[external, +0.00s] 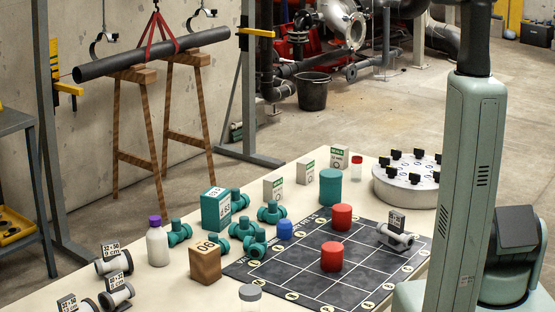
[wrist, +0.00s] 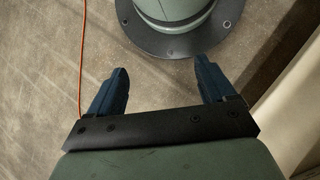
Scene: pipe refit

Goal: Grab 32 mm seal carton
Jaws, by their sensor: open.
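Several small cartons stand on the table. White cartons with green print are a left one (external: 273,188), a middle one (external: 305,172) and a right one (external: 340,157) at the back edge. A teal carton with a white label (external: 216,209) stands nearer the middle. The size print is too small to read, so I cannot tell which is the 32 mm seal carton. My gripper (wrist: 161,72) is open and empty in the wrist view, over the floor beside the table, with no carton between its fingers. It is not visible in the external view.
A dark grid mat (external: 300,275) holds red cylinders (external: 334,256). Teal fittings (external: 272,213), a white bottle (external: 157,243), a wooden block (external: 205,263), a teal cylinder (external: 330,187) and a round grey fixture (external: 406,187) crowd the table. An orange cable (wrist: 82,60) lies on the floor.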

